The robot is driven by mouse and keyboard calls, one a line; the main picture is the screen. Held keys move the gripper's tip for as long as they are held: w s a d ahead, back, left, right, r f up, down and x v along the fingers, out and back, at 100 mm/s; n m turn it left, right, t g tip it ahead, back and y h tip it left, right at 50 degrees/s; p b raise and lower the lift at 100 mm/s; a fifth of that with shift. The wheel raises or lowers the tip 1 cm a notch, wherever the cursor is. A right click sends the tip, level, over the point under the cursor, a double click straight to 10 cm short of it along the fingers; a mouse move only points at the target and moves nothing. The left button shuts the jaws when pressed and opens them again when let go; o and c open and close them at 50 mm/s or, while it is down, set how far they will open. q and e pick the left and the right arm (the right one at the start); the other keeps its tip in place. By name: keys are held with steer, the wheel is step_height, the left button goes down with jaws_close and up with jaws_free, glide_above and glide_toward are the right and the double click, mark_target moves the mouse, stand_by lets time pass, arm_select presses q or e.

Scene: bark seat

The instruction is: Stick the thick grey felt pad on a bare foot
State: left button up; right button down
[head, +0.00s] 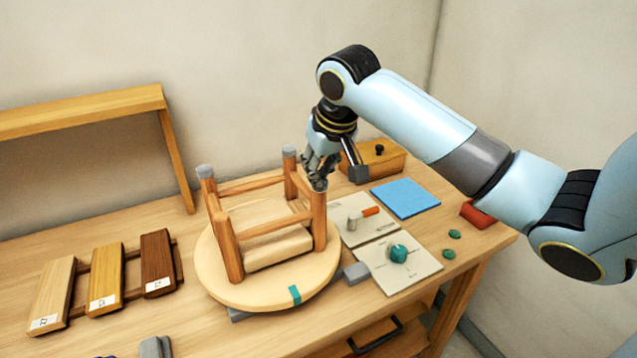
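A wooden stool (268,243) stands upside down on a round turntable (215,278), legs up. The far left leg has a grey cap (205,171), and the far right leg has another grey cap (289,151). The near left foot (220,217) shows bare wood. My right gripper (319,180) points down at the top of the near right leg (319,218). Something grey shows between its fingertips and that leg top. I cannot tell whether this is the thick felt pad, nor whether the fingers are shut on it. My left gripper is out of view.
A wooden block with a black knob (381,152) stands behind my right gripper. Right of the stool lie a blue sheet (405,198), two pale cards with small parts, teal discs (454,234) and a red box (477,214). Wood sample boards (104,277) lie left.

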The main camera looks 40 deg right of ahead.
steer(key=shift+s+f, duration=0.1)
steer(key=shift+s, duration=0.05)
stand_by(0.4)
step_height(320, 180, up, 2)
steer(key=shift+r+p, duration=0.1)
steer(key=shift+p, duration=0.4)
steer(key=shift+r, duration=1.9)
